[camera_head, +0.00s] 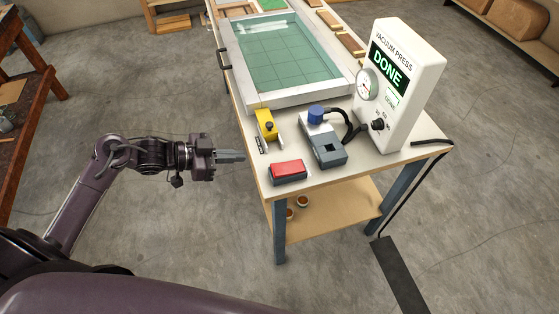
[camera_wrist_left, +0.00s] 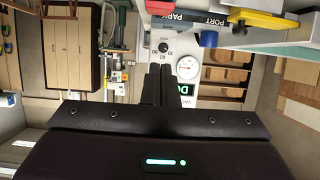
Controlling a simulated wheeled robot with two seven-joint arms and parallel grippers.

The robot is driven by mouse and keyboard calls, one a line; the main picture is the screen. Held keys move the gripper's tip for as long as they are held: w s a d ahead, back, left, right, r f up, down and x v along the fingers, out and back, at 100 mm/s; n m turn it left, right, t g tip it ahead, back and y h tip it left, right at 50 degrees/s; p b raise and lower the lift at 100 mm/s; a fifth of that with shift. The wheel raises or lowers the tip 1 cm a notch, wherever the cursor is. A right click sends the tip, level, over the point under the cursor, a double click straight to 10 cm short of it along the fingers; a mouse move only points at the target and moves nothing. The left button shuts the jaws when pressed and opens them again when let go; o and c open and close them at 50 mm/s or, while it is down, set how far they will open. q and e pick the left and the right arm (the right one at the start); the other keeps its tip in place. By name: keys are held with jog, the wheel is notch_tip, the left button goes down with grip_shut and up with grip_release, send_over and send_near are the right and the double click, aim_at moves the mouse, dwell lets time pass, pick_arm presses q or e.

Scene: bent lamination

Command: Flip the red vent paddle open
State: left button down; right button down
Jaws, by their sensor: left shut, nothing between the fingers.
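The red vent paddle (camera_head: 288,168) lies on a dark grey base at the near left corner of the white-topped press table (camera_head: 365,171). In the left wrist view, which looks upside down, the red paddle (camera_wrist_left: 160,7) is at the top edge, partly cut off. My left gripper (camera_head: 243,156) is shut and empty. It is to the left of the paddle, just off the table's left edge and apart from it. Its closed fingers (camera_wrist_left: 161,80) show in the middle of the wrist view. My right gripper is not in view.
A yellow lever (camera_head: 266,125) stands behind the paddle. The white vacuum press box (camera_head: 425,60) reads DONE. A framed green bed (camera_head: 285,60) lies behind.

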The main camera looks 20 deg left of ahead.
pick_arm(q)
jog(key=shift+s+d+r, duration=0.1)
jog(key=shift+s+r, duration=0.1)
jog(key=shift+r, duration=0.15)
jog(key=p, duration=0.3)
send_over(273, 169)
notch_tip(273, 169, down, 4)
jog(key=shift+s+r, duration=0.1)
jog(key=shift+r, duration=0.1)
jog(key=shift+s+a+f, duration=0.15)
jog(key=shift+a+f, duration=0.05)
jog(key=shift+f, duration=0.9)
jog(key=shift+s+a+f, duration=0.1)
jog(key=shift+a+f, duration=0.1)
jog(key=shift+f, duration=0.85)
